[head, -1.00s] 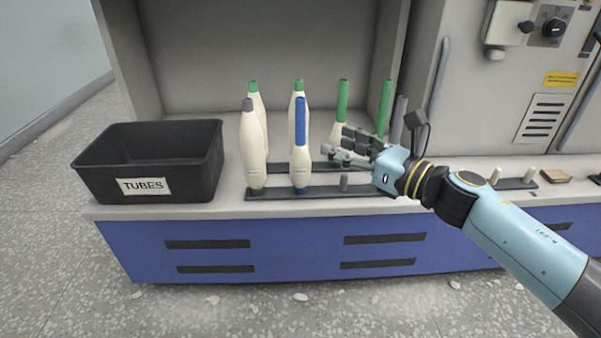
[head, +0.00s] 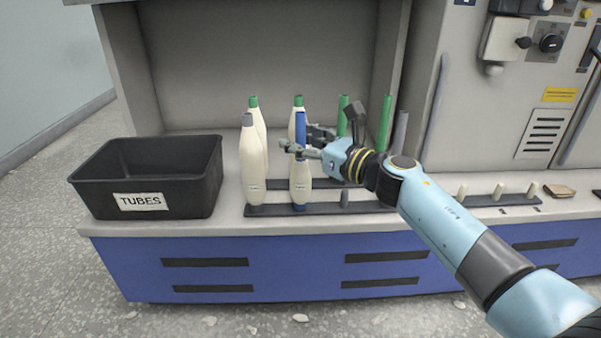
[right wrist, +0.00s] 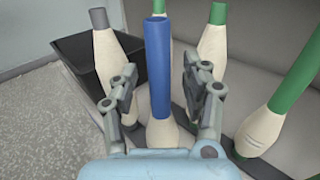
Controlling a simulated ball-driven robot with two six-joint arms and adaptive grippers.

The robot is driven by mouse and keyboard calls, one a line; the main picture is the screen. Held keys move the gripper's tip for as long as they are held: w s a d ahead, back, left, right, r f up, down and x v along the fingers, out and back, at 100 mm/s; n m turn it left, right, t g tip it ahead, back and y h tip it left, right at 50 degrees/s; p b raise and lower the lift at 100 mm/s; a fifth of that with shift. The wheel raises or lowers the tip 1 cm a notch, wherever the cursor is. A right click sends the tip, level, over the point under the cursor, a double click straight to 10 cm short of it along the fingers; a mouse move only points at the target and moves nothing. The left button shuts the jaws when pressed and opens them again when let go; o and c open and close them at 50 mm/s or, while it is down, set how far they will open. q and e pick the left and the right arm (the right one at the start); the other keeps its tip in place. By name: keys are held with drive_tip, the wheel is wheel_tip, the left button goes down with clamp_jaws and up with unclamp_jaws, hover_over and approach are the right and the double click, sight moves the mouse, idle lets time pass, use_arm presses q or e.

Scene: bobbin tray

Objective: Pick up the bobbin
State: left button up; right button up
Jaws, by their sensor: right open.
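Several cream bobbins stand upright on pegs along dark rails. The front bobbin with a blue tube (head: 300,184) stands right of a grey-tipped bobbin (head: 252,165). My right gripper (head: 300,149) is at the blue-tube bobbin's upper part, and its fingers cover some of it. In the right wrist view, the blue tube (right wrist: 158,65) rises between the two spread fingers of the right gripper (right wrist: 161,92), with the cream yarn below. The fingers look open, with space on each side. My left gripper is not in view.
A black bin labelled TUBES (head: 205,192) stands left on the counter. Green-topped bobbins (head: 255,115) stand behind, close to the right gripper. An empty peg (head: 344,197) is on the front rail. A rail with short pegs (head: 500,200) lies at the right.

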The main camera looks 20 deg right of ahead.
clamp_jaws()
idle(0.6)
